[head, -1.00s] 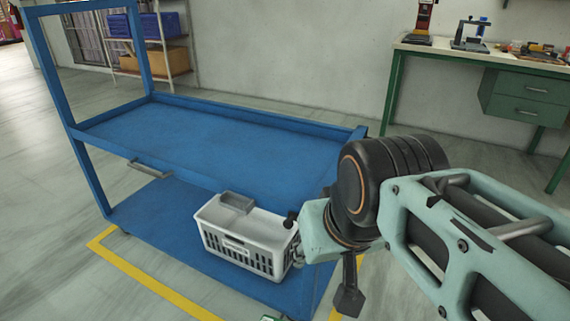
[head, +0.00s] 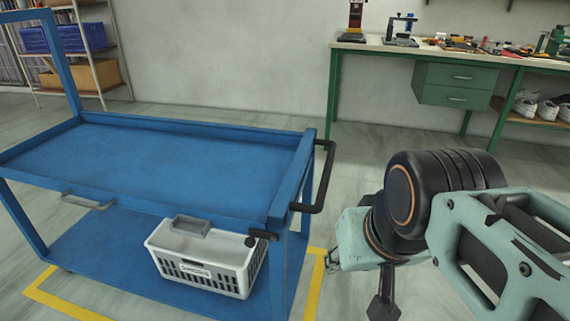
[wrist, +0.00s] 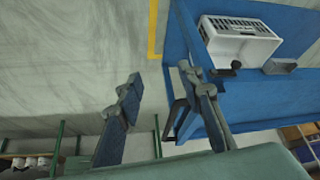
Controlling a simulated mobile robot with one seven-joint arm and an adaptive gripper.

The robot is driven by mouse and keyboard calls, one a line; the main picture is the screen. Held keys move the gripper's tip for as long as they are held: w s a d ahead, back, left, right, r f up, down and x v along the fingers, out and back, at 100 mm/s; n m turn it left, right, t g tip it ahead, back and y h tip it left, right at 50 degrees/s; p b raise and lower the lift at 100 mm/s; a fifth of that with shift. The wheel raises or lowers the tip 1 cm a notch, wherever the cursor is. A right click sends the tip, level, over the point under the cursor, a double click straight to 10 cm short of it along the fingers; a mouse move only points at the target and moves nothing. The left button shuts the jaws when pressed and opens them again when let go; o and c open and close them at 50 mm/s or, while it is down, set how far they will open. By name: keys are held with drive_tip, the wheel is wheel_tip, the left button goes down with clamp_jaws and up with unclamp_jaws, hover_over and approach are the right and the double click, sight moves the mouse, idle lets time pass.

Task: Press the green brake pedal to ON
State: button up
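The blue cart (head: 190,165) stands at left in the head view, with a flat upper deck and a lower shelf. No green brake pedal can be made out in either current view. The cart's near right foot is cut off by the bottom edge of the head view. In the wrist view my gripper (wrist: 158,88) has its two fingers spread apart with nothing between them. The cart's blue frame (wrist: 207,120) lies behind and beside the right finger; I cannot tell whether they touch. In the head view my arm, right of the cart, hides most of the gripper.
A white basket (head: 206,262) sits on the lower shelf. A black push handle (head: 325,178) juts from the cart's right end, and a black lever (head: 262,235) sits at its front corner. Yellow floor tape (head: 314,285) runs beside the cart. A green workbench (head: 455,82) stands behind.

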idle(0.3)
drive_tip(key=shift+r+p, duration=0.3)
drive_tip(key=c, duration=0.5)
wheel_tip(320, 180, up, 46)
drive_tip(key=p, duration=4.6)
clamp_jaws()
drive_tip(key=shift+f, duration=0.1)
drive_tip(key=shift+a, duration=0.1)
